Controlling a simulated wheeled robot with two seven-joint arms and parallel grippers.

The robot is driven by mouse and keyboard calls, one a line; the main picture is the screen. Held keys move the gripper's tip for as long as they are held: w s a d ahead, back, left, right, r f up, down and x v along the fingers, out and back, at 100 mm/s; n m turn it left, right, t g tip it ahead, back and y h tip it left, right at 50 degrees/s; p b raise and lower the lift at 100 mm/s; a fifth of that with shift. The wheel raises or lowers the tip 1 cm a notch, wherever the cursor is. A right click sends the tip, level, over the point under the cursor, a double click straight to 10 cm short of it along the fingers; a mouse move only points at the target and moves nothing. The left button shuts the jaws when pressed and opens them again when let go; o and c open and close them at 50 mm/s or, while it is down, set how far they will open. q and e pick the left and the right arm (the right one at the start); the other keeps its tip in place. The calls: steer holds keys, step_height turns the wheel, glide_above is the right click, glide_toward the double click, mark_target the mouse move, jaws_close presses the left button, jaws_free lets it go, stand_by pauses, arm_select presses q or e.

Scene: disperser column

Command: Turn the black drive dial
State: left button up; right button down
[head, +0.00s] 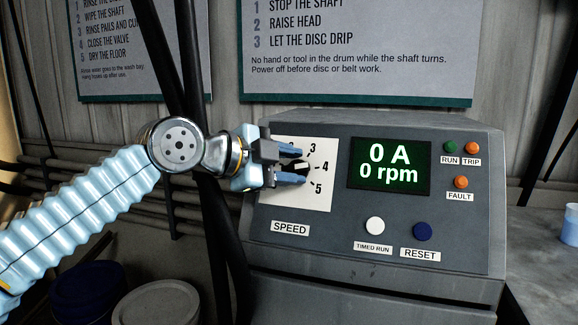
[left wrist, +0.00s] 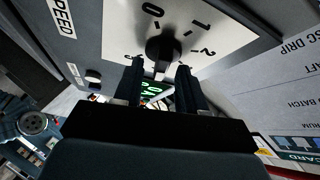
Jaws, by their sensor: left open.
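The black drive dial (head: 304,167) sits on a white scale plate on the control box, above the SPEED label. In the head view the numbers 3, 4 and 5 show beside it, and my gripper covers part of it. My left gripper (head: 291,165) is open in front of the plate, with one finger above and one below the dial's middle. In the left wrist view the dial (left wrist: 163,46) stands just beyond and between my two fingertips (left wrist: 159,72). Numbers 0, 1 and 2 show around it there. I cannot tell whether the fingers touch it. My right gripper is not in view.
The display (head: 389,166) reads 0 A and 0 rpm. A white timed run button (head: 375,225) and a blue reset button (head: 422,231) sit below it. Dark hoses hang behind my left arm. Pails (head: 157,303) stand at lower left, and a blue cup (head: 570,225) at right.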

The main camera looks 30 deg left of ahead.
arm_select(q)
steer(key=v, duration=1.3)
steer(key=shift+s+b, duration=0.4)
steer(key=shift+b, duration=0.05)
steer(key=shift+r, duration=0.15)
